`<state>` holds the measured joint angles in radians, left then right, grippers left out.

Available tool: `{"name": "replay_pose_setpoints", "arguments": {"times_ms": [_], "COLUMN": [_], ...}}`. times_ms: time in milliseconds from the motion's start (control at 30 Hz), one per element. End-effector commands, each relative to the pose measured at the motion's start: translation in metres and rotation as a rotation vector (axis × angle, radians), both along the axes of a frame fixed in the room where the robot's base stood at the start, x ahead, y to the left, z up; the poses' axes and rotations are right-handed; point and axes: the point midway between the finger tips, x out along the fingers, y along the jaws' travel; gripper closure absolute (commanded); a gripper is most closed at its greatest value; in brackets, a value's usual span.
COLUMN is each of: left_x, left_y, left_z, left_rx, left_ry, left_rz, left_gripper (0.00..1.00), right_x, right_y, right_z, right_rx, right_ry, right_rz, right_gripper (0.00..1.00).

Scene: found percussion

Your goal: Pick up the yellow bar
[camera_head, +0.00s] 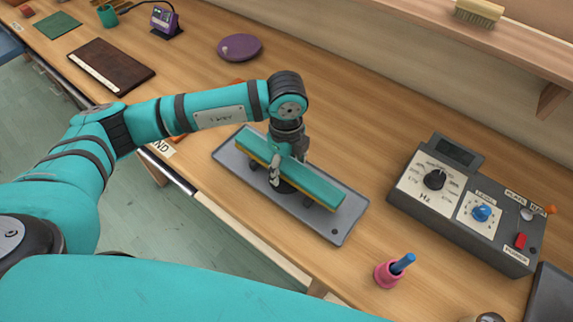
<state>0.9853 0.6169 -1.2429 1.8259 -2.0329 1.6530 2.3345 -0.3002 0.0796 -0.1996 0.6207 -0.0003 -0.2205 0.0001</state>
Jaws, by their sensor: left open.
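A long bar (318,184) lies lengthwise over a grey tray (342,226). Its top face is teal and a yellow layer shows along its lower edge; I cannot tell if these are one piece or two stacked. My left gripper (287,180) points down at the middle of the bar, with its dark fingers open around or just over it. The gripper and wrist hide part of the bar's middle. I cannot tell whether the fingers touch it. My right gripper is not in view.
A grey control box (466,205) with knobs stands right of the tray. A pink cup (388,273) holding a blue stick is near the front edge. A purple disc (240,47) lies behind. A shelf with a brush (479,11) overhangs the back right.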

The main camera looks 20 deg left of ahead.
Motion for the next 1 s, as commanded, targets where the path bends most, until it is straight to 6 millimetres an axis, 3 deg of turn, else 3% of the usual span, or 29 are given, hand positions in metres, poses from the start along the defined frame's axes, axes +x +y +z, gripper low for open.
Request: {"name": "replay_pose_setpoints", "arguments": {"times_ms": [267,767,1000], "left_x": [0.0001,0.0001,0.0006], "left_y": [-0.0003,-0.0003,-0.0004], "left_z": [-0.0043,-0.0038,-0.0029], "left_rx": [0.000,0.000,-0.001], "left_ry": [-0.001,-0.001,-0.003], "left_rz": [-0.001,-0.001,-0.001], "left_gripper": [0.31,0.95,0.96], "right_x": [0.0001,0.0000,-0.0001], "right_y": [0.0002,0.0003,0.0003], "right_z": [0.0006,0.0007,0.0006], "right_rx": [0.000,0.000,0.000], "right_ry": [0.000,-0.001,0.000], "right_rz": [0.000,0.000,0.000], "right_gripper": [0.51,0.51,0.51]}}
